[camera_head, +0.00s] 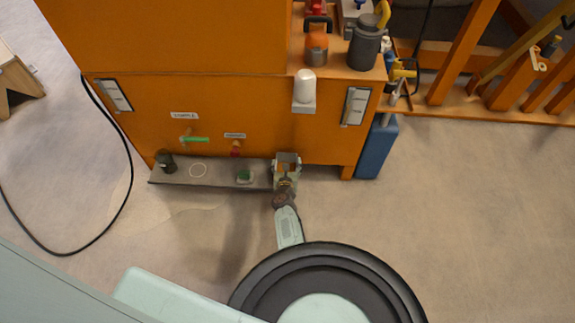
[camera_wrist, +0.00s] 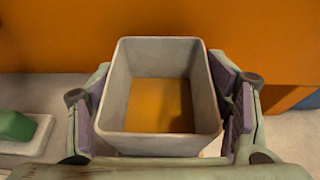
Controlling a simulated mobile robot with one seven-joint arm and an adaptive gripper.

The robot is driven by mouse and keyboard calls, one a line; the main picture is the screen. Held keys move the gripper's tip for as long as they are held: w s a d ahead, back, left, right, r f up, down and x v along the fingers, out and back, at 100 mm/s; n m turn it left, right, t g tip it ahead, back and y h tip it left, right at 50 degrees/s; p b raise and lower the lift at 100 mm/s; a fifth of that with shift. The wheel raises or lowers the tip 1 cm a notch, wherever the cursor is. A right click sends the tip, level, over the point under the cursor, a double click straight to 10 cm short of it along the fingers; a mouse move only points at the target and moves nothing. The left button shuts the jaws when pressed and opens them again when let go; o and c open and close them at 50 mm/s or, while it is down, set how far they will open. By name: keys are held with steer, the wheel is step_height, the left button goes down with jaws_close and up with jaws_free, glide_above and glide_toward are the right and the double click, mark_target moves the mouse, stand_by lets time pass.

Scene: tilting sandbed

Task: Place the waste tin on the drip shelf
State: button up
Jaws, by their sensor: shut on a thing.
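The waste tin (camera_wrist: 162,142) is a square, open-topped pale grey container with a yellowish-brown inside. In the wrist view it sits upright between the two pads of my gripper (camera_wrist: 165,115), which is shut on its sides. In the head view my gripper (camera_head: 287,170) and the tin are at the right end of the drip shelf (camera_head: 215,178), low against the orange cabinet. The shelf is a narrow grey ledge. I cannot tell whether the tin touches it.
On the shelf stand a dark jar (camera_head: 166,161), a pale ring mark (camera_head: 198,170) and a green item on a white base (camera_head: 244,177). A green-handled tap (camera_head: 194,139) and a red one (camera_head: 236,149) are above. A blue canister (camera_head: 376,148) stands right of the cabinet.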

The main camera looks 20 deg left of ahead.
steer(key=shift+f, duration=0.15)
steer(key=o, duration=1.5)
